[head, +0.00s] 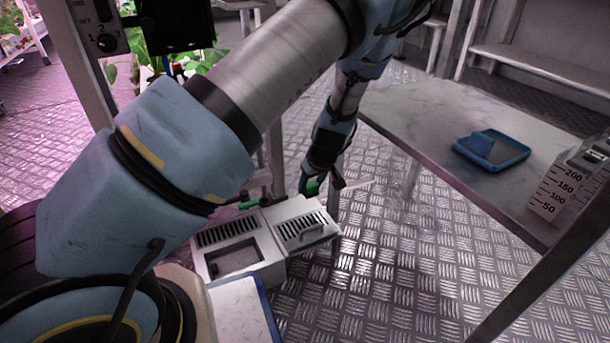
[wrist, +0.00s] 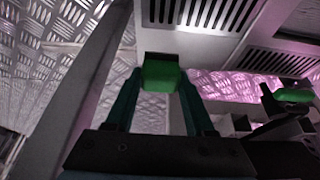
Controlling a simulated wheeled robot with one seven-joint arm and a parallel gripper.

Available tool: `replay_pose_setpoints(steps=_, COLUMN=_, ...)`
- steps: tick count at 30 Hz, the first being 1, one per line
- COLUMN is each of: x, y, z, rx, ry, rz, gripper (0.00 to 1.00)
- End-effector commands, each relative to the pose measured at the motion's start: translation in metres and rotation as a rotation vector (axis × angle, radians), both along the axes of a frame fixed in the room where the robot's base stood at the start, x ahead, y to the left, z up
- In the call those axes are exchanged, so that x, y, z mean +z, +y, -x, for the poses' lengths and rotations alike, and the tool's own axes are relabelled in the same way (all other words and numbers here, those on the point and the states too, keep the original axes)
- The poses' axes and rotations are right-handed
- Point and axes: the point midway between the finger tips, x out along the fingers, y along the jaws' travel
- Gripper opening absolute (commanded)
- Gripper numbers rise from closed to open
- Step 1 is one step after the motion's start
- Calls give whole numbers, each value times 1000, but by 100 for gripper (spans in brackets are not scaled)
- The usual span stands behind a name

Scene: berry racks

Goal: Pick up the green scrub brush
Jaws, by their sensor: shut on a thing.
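My gripper (wrist: 160,92) is shut on the green scrub brush (wrist: 161,75), whose blocky green end shows between the two fingers in the wrist view. In the head view the brush (head: 311,187) is a small green patch beside my gripper (head: 325,184), just above the grey slotted box. Its bristles cannot be made out, and much of it is hidden by my gripper.
A grey slotted box (head: 268,228) with a handled lid stands below my gripper. Another green piece (head: 250,204) is at its back edge. A table (head: 420,115) on the right bears a blue tray (head: 514,160) and a measuring jug (head: 560,190). Patterned metal floor lies between.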

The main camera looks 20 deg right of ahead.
Motion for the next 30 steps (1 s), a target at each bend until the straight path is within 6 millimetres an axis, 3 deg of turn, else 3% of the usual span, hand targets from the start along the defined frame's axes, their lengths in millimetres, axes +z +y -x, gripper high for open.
replay_pose_setpoints(steps=6, x=4, y=-4, z=50, rx=-3, ry=1, rz=-2, gripper=0)
replay_pose_setpoints(steps=15, x=2, y=-9, z=106, rx=-2, ry=0, rz=-2, gripper=0)
replay_pose_setpoints(steps=21, x=1, y=-11, z=128, rx=-2, ry=0, rz=-1, gripper=0)
replay_pose_setpoints(steps=30, x=0, y=-12, z=139, rx=1, ry=0, rz=0, gripper=0)
